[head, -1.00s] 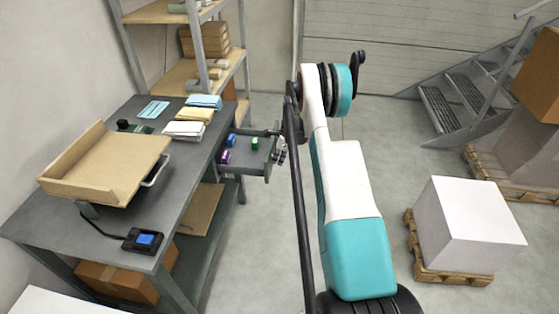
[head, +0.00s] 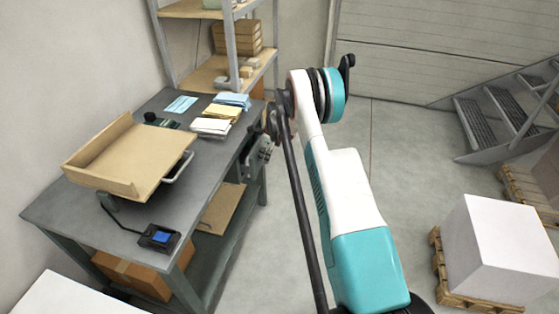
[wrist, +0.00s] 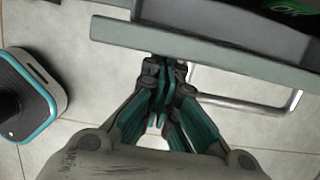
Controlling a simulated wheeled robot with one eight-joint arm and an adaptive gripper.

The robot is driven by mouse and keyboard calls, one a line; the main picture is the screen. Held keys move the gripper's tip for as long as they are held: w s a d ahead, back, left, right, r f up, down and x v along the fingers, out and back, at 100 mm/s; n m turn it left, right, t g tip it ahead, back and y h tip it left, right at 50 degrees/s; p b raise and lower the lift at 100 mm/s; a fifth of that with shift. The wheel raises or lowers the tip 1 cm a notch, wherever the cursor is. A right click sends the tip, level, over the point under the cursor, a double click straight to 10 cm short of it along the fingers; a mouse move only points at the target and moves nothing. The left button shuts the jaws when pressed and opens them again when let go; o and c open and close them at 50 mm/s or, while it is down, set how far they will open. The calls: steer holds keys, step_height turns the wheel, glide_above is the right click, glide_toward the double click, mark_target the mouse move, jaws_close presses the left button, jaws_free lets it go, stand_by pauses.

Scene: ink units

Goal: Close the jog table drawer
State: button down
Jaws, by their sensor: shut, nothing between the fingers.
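The grey drawer (wrist: 235,60) crosses the top of the wrist view, with its metal bar handle (wrist: 245,104) below the front panel. A dark strip of its inside shows behind the panel, with part of a green item (wrist: 290,9) at the top right, so it looks partly open. My gripper (wrist: 163,68) is shut and empty, its fingertips at the front panel, left of the handle; they seem to touch it. In the head view my gripper (head: 262,150) is at the right edge of the grey table (head: 190,215), where the drawer is mostly hidden.
Shelves (head: 205,75) stand behind. A white box (head: 500,245) on a pallet is at right. The floor between is clear.

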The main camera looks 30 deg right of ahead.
mark_target(255, 150)
steer(key=shift+w+a, duration=1.55)
steer(key=shift+w, duration=0.25)
